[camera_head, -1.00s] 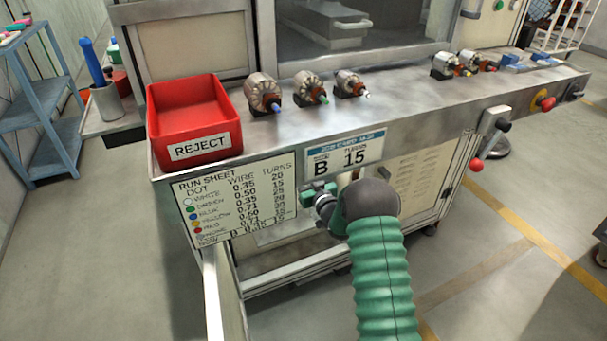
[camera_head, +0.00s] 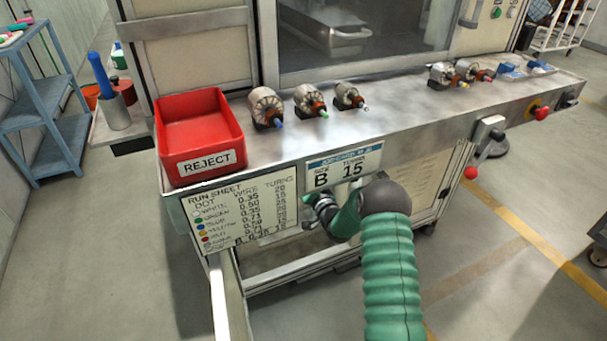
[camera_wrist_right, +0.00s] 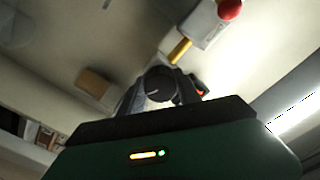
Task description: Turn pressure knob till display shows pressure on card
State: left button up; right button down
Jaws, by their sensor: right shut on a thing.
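The job card (camera_head: 344,168) on the front of the bench shows B and 15. The run sheet (camera_head: 241,213) hangs to its left, with columns for dot, wire and turns. My right gripper (camera_head: 322,208) is below the card, mostly hidden by my green-sleeved arm. In the right wrist view, my right gripper (camera_wrist_right: 158,92) is shut on a round dark knob (camera_wrist_right: 158,82) with a white pointer line. A small red patch (camera_wrist_right: 200,88) shows beside the knob; I cannot read it. No display reading is legible. My left gripper is out of view.
A red REJECT bin (camera_head: 198,130) stands at the bench's left end. Several armatures sit along the bench top, including one (camera_head: 266,106) beside the bin. A lever with a red ball (camera_head: 471,172) juts from the front, right of my arm. The floor in front is clear.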

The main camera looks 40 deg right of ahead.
jog(key=m+p, duration=0.2)
jog(key=m, duration=0.4)
jog(key=shift+s+d, duration=0.1)
jog(key=m+p, duration=0.1)
jog(key=m, duration=0.4)
jog(key=shift+f+m, duration=0.1)
jog(key=shift+m, duration=0.2)
jog(key=shift+s, duration=0.1)
jog(key=c, duration=1.1)
grip_release()
jog(key=shift+o, duration=1.2)
jog(key=shift+d, duration=0.1)
